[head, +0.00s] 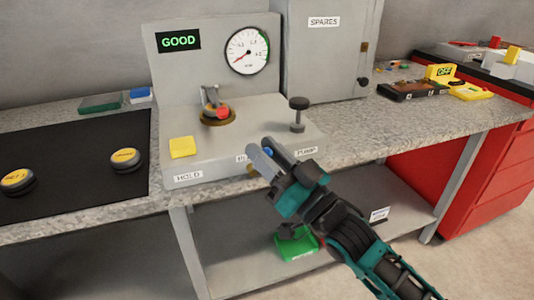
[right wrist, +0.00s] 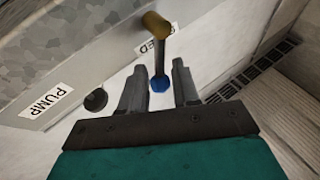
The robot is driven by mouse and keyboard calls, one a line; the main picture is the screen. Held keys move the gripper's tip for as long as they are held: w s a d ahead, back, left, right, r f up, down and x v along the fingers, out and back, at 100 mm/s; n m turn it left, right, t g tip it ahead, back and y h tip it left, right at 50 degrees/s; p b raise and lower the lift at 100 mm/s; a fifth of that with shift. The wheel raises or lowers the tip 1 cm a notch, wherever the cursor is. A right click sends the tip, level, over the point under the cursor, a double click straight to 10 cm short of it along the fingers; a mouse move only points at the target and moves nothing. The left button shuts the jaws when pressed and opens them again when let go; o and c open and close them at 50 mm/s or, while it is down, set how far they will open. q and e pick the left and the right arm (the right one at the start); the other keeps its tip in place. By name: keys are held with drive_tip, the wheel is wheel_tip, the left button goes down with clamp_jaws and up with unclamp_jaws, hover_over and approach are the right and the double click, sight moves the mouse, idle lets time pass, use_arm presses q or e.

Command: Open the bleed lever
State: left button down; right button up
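The bleed lever (right wrist: 158,58) is on the front of the grey bench unit, by a label ending in "ED". It has a brass knob (right wrist: 156,25) at one end and a blue tip (right wrist: 159,84) at the other. My right gripper (right wrist: 158,68) is open, with the blue tip between its two fingers and a visible gap on each side. In the head view the right gripper (head: 260,146) is at the unit's front edge and covers most of the lever; some blue (head: 268,152) and brass (head: 251,170) show. My left gripper is not in view.
On the unit are a gauge (head: 247,51), a green "GOOD" display (head: 179,41), a red-and-brass fitting (head: 217,114), a black knob (head: 298,104) and a yellow block (head: 181,147). Two black-and-yellow pucks lie on the dark mat (head: 75,145). A shelf (head: 235,255) runs below the bench.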

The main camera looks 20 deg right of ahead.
clamp_jaws()
drive_tip(key=shift+a+r+n+g+p, duration=0.15)
drive_tip(key=shift+r+n+g+p, duration=0.25)
drive_tip(key=shift+p, duration=0.65)
drive_tip(key=shift+a+n+p, duration=0.15)
drive_tip(key=shift+n+p, duration=0.25)
drive_tip(key=shift+p, duration=0.25)
drive_tip(key=shift+a+n+g+p, duration=0.15)
drive_tip(key=shift+n+g+p, duration=0.15)
drive_tip(key=shift+n+p, duration=0.45)
drive_tip(key=shift+a+f+y, duration=0.1)
drive_tip(key=shift+f+y, duration=0.05)
drive_tip(key=shift+y, duration=0.15)
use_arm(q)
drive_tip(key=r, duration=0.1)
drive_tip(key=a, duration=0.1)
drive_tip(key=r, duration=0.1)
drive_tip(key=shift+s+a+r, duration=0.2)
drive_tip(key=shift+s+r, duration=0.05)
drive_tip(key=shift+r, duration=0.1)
use_arm(e)
drive_tip(key=shift+f, duration=0.1)
unclamp_jaws()
